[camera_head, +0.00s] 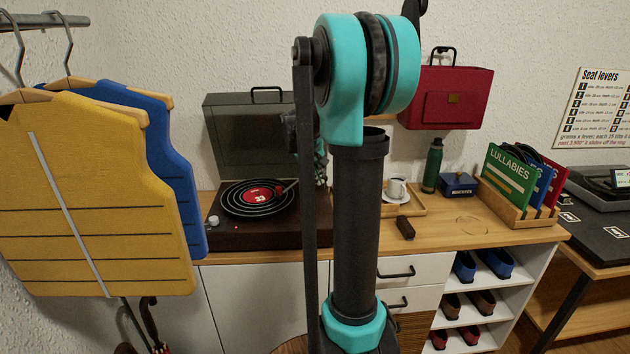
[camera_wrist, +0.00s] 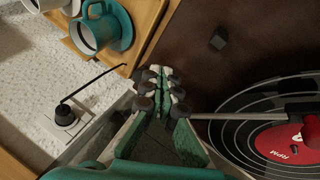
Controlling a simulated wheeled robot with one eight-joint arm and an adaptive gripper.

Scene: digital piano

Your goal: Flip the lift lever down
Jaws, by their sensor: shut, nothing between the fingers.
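The turntable (camera_head: 225,232) stands on the sideboard in the head view, with its grey lid raised. The wrist view shows its dark brown deck (camera_wrist: 215,80), a black record (camera_wrist: 235,120) with a red label, and the silver tonearm (camera_wrist: 240,116) with its head over the record. My gripper (camera_wrist: 165,80) is shut and empty, with its fingertips over the deck beside the tonearm's base end. I cannot clearly make out the lift lever; my fingers cover that area. A small dark block (camera_wrist: 218,43) sits on the deck apart from my fingers.
A wooden tray (camera_head: 418,207) with a white cup (camera_head: 397,188) stands right of the turntable; a teal cup (camera_wrist: 100,30) shows in the wrist view. A wall plug (camera_wrist: 65,115) with a black cable is near my gripper. Hanging vests (camera_head: 90,200) fill the left.

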